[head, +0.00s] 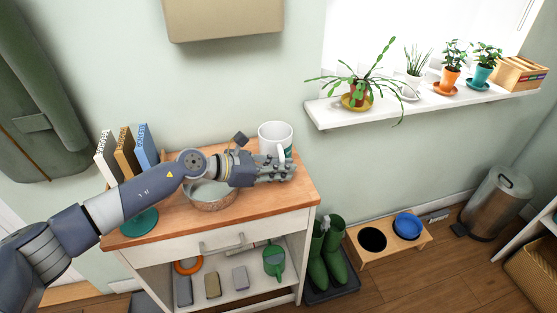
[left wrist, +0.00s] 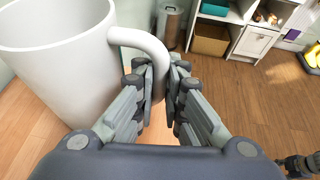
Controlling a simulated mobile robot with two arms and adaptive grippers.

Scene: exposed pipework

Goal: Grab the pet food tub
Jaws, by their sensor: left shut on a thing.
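The pet food tub (head: 273,136) is a white, mug-shaped container with a side handle and a green mark. It stands upright at the back right of the wooden cabinet top. My left gripper (head: 287,172) is at its front right side. In the left wrist view, the tub (left wrist: 60,65) fills the left side, and the fingers of my left gripper (left wrist: 160,80) are closed around its handle (left wrist: 150,42).
The cabinet top (head: 297,197) also bears a metal bowl (head: 212,203), upright books (head: 126,150) and a teal round thing (head: 138,223). A wall box (head: 223,18) hangs above. A windowsill (head: 335,115) with potted plants juts out at the right. Green boots (head: 330,255) stand below.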

